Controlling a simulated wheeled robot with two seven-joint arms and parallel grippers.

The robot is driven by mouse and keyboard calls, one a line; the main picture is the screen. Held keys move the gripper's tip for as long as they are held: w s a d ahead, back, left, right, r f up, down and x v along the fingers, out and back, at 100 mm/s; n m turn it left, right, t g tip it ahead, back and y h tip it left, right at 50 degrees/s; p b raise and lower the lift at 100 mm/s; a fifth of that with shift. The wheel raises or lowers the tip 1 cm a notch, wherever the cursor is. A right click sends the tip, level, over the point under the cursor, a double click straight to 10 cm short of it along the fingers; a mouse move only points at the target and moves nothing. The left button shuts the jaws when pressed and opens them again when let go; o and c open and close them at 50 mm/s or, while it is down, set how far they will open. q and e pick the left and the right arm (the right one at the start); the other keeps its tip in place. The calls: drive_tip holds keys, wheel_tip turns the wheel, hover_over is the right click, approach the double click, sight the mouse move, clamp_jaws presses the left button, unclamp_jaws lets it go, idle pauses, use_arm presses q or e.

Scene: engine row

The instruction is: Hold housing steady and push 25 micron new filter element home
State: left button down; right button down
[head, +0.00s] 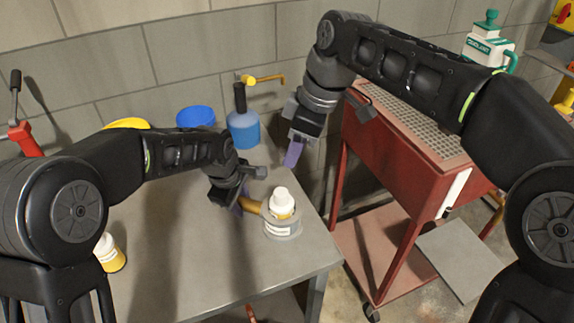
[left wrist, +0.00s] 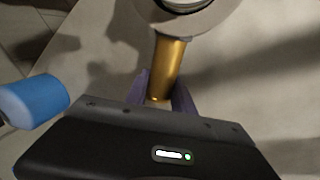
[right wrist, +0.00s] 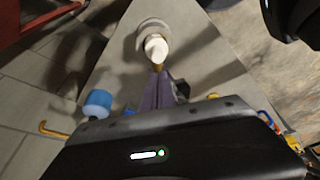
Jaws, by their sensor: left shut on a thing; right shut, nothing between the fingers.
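The grey housing (head: 282,229) stands upright near the right front corner of the table, with a label on its side and a brass-coloured stub (left wrist: 168,68) on its left. The white filter element (head: 281,198) stands upright in the housing's top, its upper part showing above the rim; how deep it sits is hidden. It also shows in the right wrist view (right wrist: 156,47). My left gripper (head: 240,204) is shut on the brass stub. My right gripper (head: 292,155) is shut and empty, above and behind the housing, apart from the element.
A white and yellow item (head: 110,254) stands at the left, partly behind my arm. A red cart (head: 400,150) stands right of the table. The table's middle is clear.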

drive_tip(key=shift+v, duration=0.75)
approach(280, 192)
drive_tip(key=shift+w+f, duration=0.1)
drive_tip(key=shift+f, duration=0.2)
drive_tip(key=shift+a+f, duration=0.1)
drive_tip(key=shift+f, duration=0.05)
drive_tip(key=shift+x, duration=2.85)
drive_tip(key=shift+f, duration=0.15)
